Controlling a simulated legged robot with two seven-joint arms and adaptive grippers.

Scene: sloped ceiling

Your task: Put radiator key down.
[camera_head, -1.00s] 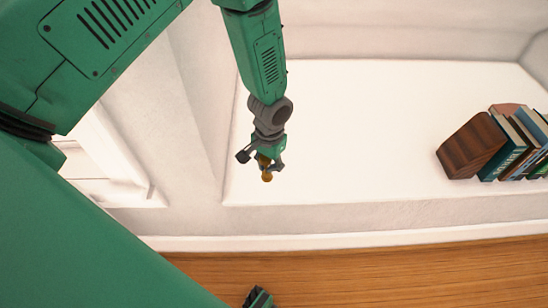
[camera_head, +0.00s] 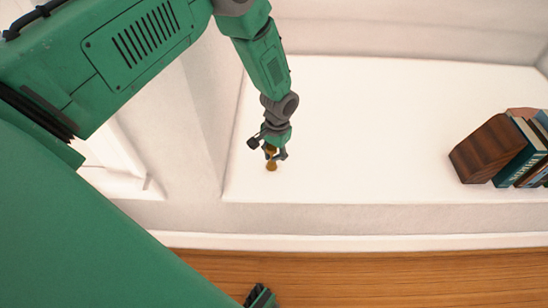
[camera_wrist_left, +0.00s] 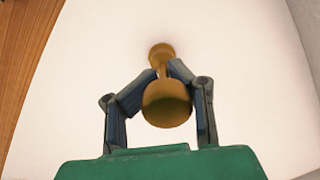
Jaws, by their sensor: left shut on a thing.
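The radiator key (camera_head: 271,166) is a small brass-coloured piece with a round knob, a narrow neck and a flared far end. My left gripper (camera_head: 273,154) is shut on it, over the white ledge (camera_head: 350,130) near its left end. In the left wrist view the key (camera_wrist_left: 167,102) sits between the two fingers of the gripper (camera_wrist_left: 165,75), which close at its neck. The flared end points away from the wrist, toward the white surface. I cannot tell whether that end touches the ledge.
A brown wooden block (camera_head: 487,150) and several upright books (camera_head: 522,160) stand at the ledge's right end. The ledge between them and my left gripper is clear. The ledge's front edge drops to a wooden floor (camera_head: 370,275). A white window frame (camera_head: 120,165) is at the left.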

